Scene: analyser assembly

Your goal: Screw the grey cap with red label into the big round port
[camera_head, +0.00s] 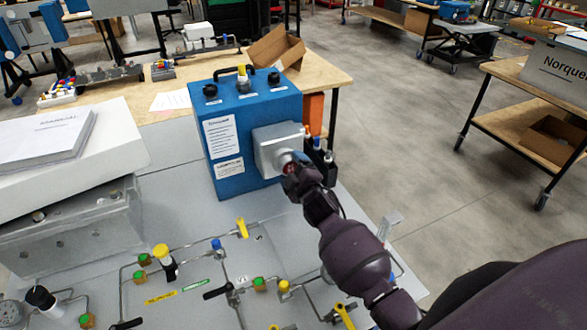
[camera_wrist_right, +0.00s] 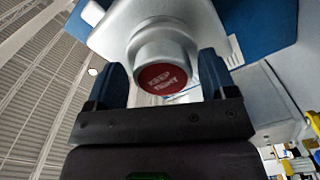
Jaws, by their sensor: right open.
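The grey cap with the red label (camera_wrist_right: 165,78) sits on the front of a grey housing (camera_head: 274,149) on the side of the blue analyser box (camera_head: 236,107). Its label reads "KEEP TIGHT" and faces the wrist camera. The big round port is hidden behind the cap, and I cannot tell how tightly the cap is seated. My right gripper (camera_wrist_right: 162,92) is open, with one finger on each side of the cap and visible gaps. In the head view my right gripper (camera_head: 294,170) partly covers the cap. My left gripper is not in view.
A grey panel with pipes and yellow-handled valves (camera_head: 205,265) lies in front of the analyser. A white block with a manual (camera_head: 45,135) stands at the left. Dark bottles (camera_head: 318,150) stand close beside the housing. A wooden table (camera_head: 315,68) is behind. Open floor lies to the right.

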